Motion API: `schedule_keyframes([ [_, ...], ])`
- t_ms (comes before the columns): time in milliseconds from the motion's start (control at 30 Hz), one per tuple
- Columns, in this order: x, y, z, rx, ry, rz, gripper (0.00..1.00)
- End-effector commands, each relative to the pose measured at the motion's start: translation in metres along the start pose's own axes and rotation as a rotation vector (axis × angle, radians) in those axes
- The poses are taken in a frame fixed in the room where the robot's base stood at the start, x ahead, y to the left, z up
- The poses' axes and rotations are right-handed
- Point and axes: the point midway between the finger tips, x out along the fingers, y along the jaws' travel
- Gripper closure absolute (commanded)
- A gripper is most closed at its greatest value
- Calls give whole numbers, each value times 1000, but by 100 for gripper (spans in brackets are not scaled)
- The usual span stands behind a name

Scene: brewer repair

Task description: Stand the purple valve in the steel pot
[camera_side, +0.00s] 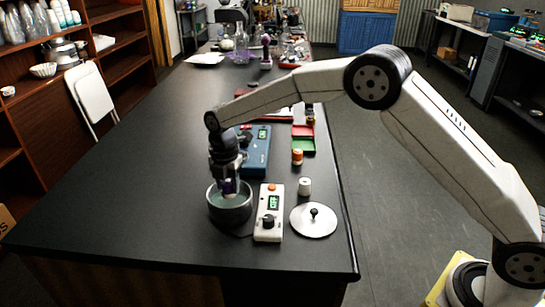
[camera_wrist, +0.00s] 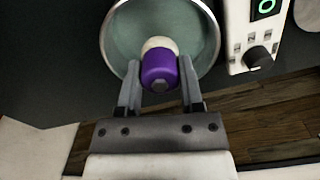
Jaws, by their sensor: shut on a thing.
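The steel pot (camera_side: 230,212) stands near the front of the black table, and its rim (camera_wrist: 213,62) shows in the wrist view. My gripper (camera_wrist: 160,78) points down into the pot and is shut on the purple valve (camera_wrist: 159,65). The valve has a purple body and a cream part, and it sits between the fingers, within the pot's outline. In the side view my gripper (camera_side: 228,186) is at the pot's mouth and largely covers the valve. I cannot tell whether the valve touches the pot's bottom.
A white controller (camera_side: 269,225) with a green display stands right of the pot. Beside it are a round lid (camera_side: 314,220) with a black knob and a small white part (camera_side: 304,187). A blue device (camera_side: 256,155) stands behind the pot. The table left of the pot is clear.

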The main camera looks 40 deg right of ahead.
Motion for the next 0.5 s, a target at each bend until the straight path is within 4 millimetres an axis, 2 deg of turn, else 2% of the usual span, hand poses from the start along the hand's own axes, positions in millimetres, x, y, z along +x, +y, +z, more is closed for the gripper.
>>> schedule_keyframes([
  [500, 11, 0, 0, 0, 0, 0, 100],
])
